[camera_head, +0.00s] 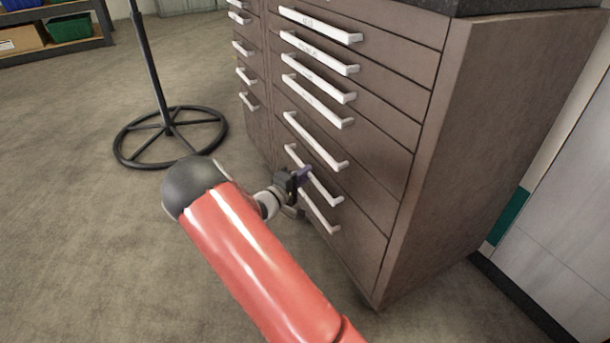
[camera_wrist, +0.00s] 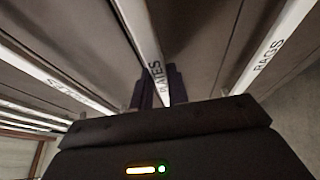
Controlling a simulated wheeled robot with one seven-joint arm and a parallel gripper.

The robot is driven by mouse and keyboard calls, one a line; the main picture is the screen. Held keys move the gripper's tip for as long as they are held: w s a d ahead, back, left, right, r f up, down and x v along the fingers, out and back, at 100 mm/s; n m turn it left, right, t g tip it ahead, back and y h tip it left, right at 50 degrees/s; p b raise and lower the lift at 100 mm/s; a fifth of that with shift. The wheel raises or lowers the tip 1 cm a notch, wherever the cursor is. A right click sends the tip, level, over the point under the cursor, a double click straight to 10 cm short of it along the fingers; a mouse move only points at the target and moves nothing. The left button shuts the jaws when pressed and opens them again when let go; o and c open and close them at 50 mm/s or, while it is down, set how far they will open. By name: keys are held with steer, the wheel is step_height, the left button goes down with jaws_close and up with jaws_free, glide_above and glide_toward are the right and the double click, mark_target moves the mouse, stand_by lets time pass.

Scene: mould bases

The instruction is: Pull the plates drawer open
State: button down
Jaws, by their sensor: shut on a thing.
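My gripper (camera_head: 300,178) is at the front of the brown cabinet, low on its right-hand column of drawers. Its dark purple fingers are shut on a white bar handle (camera_head: 325,187), the second from the bottom. In the wrist view, the handle (camera_wrist: 142,40) runs between the fingers (camera_wrist: 162,88). Its label is partly covered, and the letters that show fit "PLATES". The plates drawer front (camera_head: 362,192) looks flush with its neighbours, so the drawer appears closed.
The rags handle (camera_wrist: 272,52) is just beside the fingers in the wrist view and below them in the head view (camera_head: 320,217). More handles (camera_head: 317,102) are above. A black ring-footed stand (camera_head: 165,130) is on the floor at left. Open floor (camera_head: 90,240) lies before the cabinet.

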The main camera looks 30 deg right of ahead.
steer(key=s+a+b, duration=0.1)
steer(key=a+b, duration=0.3)
steer(key=a, duration=2.5)
steer(key=shift+a+b, duration=0.25)
steer(key=shift+b, duration=0.15)
steer(key=shift+f, duration=0.1)
steer(key=c, duration=1.4)
jaws_free()
steer(key=shift+o, duration=0.2)
steer(key=v, duration=0.7)
steer(key=shift+s+a, duration=0.2)
steer(key=shift+a, duration=0.15)
